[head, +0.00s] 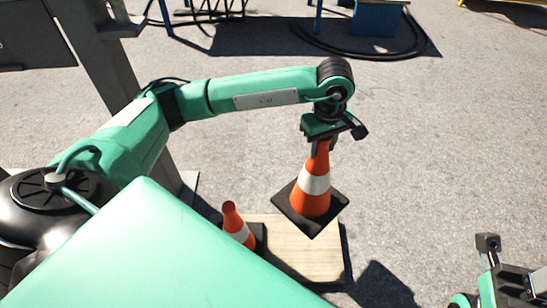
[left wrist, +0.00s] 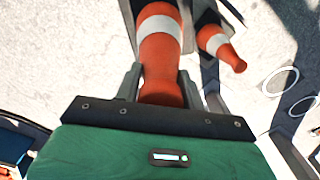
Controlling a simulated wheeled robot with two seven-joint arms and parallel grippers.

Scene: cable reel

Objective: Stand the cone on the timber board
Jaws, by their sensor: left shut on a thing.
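An orange cone (head: 319,163) with a white band and a square black base hangs from my left gripper (head: 322,138). The gripper is shut on its top. The cone is roughly upright, and its base overlaps the far part of the pale timber board (head: 300,258) in the head view. It looks held above the board; the exact gap is hard to judge. In the left wrist view, the cone (left wrist: 160,60) lies between the two fingers (left wrist: 160,88). My right gripper (head: 512,272) is partly in view at the lower right, and its opening is unclear.
A second, smaller-looking orange cone (head: 231,220) stands at the board's left side; whether its base touches the board is hidden. A grey post (head: 95,50) stands at the left. A blue stand (head: 377,18) and black cable (head: 310,42) are at the back. Open pavement lies right.

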